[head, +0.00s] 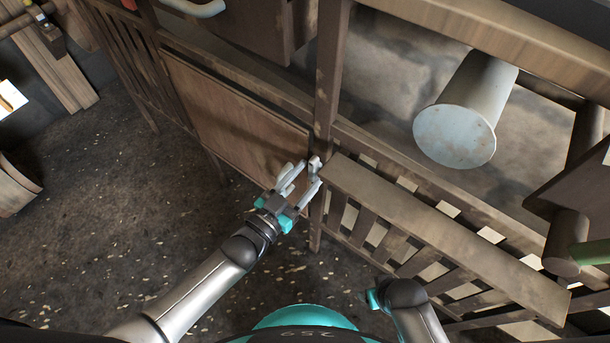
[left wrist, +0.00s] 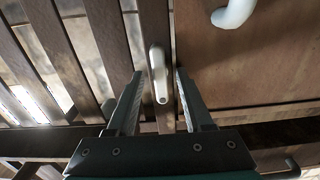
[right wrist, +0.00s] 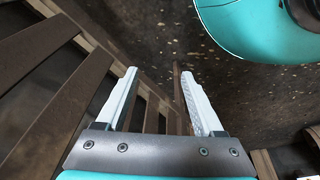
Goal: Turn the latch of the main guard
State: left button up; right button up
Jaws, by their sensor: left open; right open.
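The latch (head: 314,166) is a small pale metal lever on the post between a brown solid panel and a slatted guard panel (head: 365,215). My left gripper (head: 308,174) is open at the latch. In the left wrist view its fingertips (left wrist: 159,73) stand on either side of the lever, with gaps showing. My right gripper (right wrist: 159,72) is open and empty beside the slats, pointing toward the floor. I cannot tell which panel is the main guard.
The brown panel (head: 230,110) left of the post carries a white curved handle (left wrist: 235,12). A grey cylinder (head: 456,132) sticks out behind the slatted panel. A slatted rail (head: 120,60) stands at the upper left. The speckled floor (head: 110,200) at left is open.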

pick_arm(q)
jog(key=shift+s+a, duration=0.15)
jog(key=p+v, duration=0.3)
jog(key=v, duration=1.2)
pick_arm(e)
jog(key=s+d+f, duration=0.3)
jog(key=s+f, duration=0.1)
jog(key=f, duration=0.1)
jog(key=shift+s+d+f, duration=0.15)
jog(key=shift+s+d, duration=0.05)
jog(key=shift+d, duration=0.15)
pick_arm(q)
jog(key=shift+p, duration=0.3)
